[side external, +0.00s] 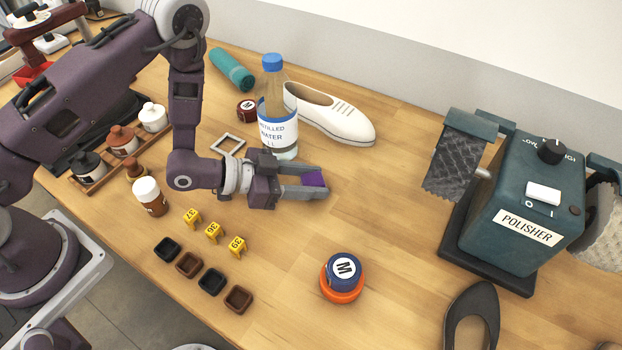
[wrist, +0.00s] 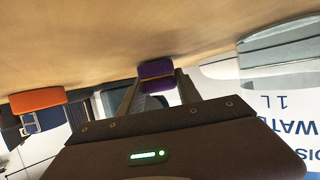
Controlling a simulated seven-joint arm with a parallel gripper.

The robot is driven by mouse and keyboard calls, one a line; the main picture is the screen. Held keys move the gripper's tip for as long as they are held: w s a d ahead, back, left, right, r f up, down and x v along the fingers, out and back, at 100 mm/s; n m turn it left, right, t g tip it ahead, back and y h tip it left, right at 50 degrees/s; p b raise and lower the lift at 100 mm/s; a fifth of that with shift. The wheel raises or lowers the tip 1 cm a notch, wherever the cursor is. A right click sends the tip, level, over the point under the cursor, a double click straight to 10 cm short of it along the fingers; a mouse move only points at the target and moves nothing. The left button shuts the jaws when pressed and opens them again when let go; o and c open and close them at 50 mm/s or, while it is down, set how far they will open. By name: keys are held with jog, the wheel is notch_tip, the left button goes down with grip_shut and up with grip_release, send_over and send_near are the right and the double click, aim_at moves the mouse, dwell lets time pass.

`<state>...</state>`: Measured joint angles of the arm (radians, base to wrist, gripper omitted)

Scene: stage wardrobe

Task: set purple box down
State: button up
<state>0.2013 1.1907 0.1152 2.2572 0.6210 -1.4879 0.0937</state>
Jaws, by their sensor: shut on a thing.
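The purple box (side external: 314,179) is small and sits between the fingertips of my gripper (side external: 304,182) in the side view. The fingers hide most of it. In the wrist view the purple box (wrist: 156,69) shows between the tips of my gripper (wrist: 155,82), with the wooden surface right beyond it. My gripper is shut on the box and lies low and level over the table (side external: 330,245). I cannot tell whether the box touches the table.
A distilled water bottle (side external: 277,110) stands just behind my gripper, with a white shoe (side external: 335,115) beyond. A blue-and-orange round tin (side external: 343,277) sits in front. The polisher (side external: 525,205) stands at right. Yellow number markers (side external: 214,231) and small trays (side external: 211,282) lie front left. Table right of my gripper is clear.

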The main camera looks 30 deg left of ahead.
jog(key=shift+f, duration=0.1)
jog(key=o, duration=1.3)
jog(key=shift+o, duration=0.2)
jog(key=shift+s+a+r, duration=0.15)
jog(key=shift+a+r, duration=0.05)
jog(key=shift+r, duration=0.05)
jog(key=v, duration=0.7)
